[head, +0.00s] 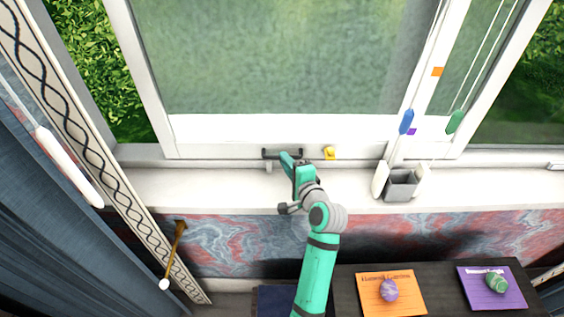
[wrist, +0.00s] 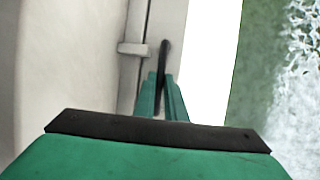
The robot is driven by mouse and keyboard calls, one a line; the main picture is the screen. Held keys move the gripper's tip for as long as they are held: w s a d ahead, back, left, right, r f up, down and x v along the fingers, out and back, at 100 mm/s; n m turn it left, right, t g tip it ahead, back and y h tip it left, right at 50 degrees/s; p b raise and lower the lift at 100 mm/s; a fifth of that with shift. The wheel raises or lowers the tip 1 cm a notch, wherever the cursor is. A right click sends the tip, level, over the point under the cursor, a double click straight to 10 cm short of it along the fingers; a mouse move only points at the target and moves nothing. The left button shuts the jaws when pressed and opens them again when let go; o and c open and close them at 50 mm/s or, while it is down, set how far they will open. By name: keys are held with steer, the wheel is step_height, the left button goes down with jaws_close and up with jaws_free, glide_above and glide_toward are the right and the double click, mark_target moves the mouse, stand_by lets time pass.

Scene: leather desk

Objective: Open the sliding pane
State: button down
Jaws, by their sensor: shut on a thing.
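The sliding pane (head: 270,60) is a large sheet of greenish glass in a white frame, in the head view. A strip of bright foliage shows between its left edge and the left window post. A dark bar handle (head: 270,153) sits on its bottom rail, and it also shows in the wrist view (wrist: 164,50). My gripper (head: 289,160) reaches up over the sill and is shut on the handle. In the wrist view its two green fingers (wrist: 163,92) close around the dark bar. The fingertips' exact contact is partly hidden.
A yellow latch (head: 329,153) sits right of the handle. A grey cup (head: 401,184) stands on the sill farther right, below blue (head: 406,122) and green (head: 455,122) cord pulls. A dark desk (head: 440,285) with cards is in front. A curtain (head: 40,200) hangs at left.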

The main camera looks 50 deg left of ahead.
stand_by(0.3)
steer(key=c, duration=1.8)
jaws_free()
steer(key=shift+a, duration=0.1)
steer(key=v, duration=1.1)
steer(key=shift+a, duration=0.1)
steer(key=shift+w, duration=0.1)
